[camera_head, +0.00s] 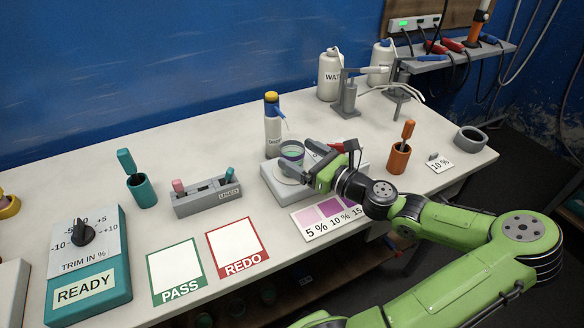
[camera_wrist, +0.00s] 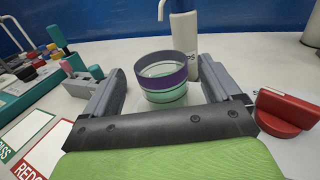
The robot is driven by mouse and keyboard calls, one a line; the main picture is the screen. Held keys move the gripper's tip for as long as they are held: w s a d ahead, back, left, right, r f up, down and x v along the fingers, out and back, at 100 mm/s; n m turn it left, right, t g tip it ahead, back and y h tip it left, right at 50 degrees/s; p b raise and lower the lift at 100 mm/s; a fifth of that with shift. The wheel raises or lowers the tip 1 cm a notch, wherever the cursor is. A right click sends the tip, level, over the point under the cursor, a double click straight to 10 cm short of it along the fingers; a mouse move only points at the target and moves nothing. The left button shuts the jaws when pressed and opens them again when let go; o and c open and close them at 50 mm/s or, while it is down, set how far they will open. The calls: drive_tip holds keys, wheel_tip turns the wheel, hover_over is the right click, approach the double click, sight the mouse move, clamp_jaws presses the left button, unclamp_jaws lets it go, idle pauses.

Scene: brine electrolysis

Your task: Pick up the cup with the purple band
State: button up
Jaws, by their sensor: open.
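The cup with the purple band (camera_head: 291,152) stands upright on a light grey stand with a round plate (camera_head: 279,185). It is clear with a greenish content below the band. In the wrist view the cup (camera_wrist: 163,78) stands just ahead of and partly between my open fingers. My gripper (camera_head: 296,161) is open, with one finger on each side of the cup; it also shows in the wrist view (camera_wrist: 160,88). A gap shows on the left side; I cannot tell whether the right finger touches the cup.
A white bottle with a yellow cap (camera_head: 272,125) stands right behind the cup. A grey USED rack (camera_head: 208,198) stands left, an orange holder (camera_head: 398,158) right. Bare table lies behind the rack.

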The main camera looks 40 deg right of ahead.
sight(284, 146)
drive_tip(key=w+b, duration=0.2)
drive_tip(key=w, duration=0.3)
drive_tip(key=shift+a+f, duration=0.1)
drive_tip(key=shift+f, duration=0.05)
drive_tip(key=c, duration=1.2)
